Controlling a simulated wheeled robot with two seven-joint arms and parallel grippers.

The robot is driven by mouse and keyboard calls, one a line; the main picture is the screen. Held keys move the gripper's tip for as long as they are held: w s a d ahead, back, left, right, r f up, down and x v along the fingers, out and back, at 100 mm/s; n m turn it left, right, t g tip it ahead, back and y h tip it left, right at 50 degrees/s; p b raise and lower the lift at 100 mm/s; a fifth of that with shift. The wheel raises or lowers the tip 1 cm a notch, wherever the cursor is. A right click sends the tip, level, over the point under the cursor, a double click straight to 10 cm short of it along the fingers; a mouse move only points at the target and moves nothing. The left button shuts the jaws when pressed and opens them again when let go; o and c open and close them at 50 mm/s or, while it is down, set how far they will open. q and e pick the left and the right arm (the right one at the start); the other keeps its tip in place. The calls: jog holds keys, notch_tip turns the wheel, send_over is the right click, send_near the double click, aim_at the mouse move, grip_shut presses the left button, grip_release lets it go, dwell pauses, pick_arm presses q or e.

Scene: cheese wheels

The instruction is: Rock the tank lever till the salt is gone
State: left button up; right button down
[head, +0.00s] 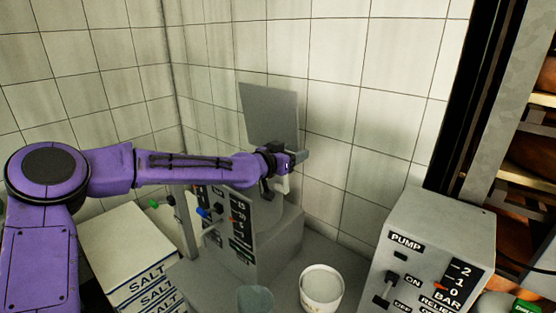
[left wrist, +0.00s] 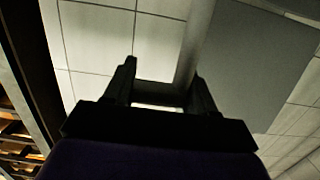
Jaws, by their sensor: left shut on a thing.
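The grey tank (head: 262,250) stands in the corner with a dark number scale on its front. A flat grey panel (head: 270,115) stands upright behind it. My left gripper (head: 293,158) is above the tank, in front of the panel's lower edge. It is shut on a pale piece, seemingly the tank lever (head: 282,186); my gripper hides most of it. In the left wrist view a pale bar (left wrist: 158,109) shows between the fingers, and the panel (left wrist: 250,65) is at the right. The tank's inside is hidden, so I cannot see any salt in it. My right gripper is not in view.
Stacked pale boxes marked SALT (head: 130,245) are at the left. A white tub (head: 321,290) and a grey bucket (head: 255,299) are in front of the tank. A pump box (head: 425,240) stands at the right, by a dark doorframe and shelves. Tiled walls close the corner.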

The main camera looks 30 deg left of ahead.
pick_arm(q)
jog(key=shift+g, duration=0.8)
jog(key=x, duration=0.5)
jog(key=shift+w+d+f, duration=0.1)
jog(key=shift+d+f, duration=0.05)
jog(key=shift+f, duration=0.15)
grip_shut()
grip_release()
jog(key=shift+w+d+f, duration=0.25)
jog(key=shift+w+f, duration=0.45)
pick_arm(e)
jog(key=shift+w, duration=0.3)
pick_arm(q)
grip_shut()
jog(key=o, duration=1.3)
grip_release()
jog(key=shift+o, duration=0.2)
jog(key=b+v, duration=0.3)
jog(key=v, duration=0.7)
jog(key=shift+r, duration=0.15)
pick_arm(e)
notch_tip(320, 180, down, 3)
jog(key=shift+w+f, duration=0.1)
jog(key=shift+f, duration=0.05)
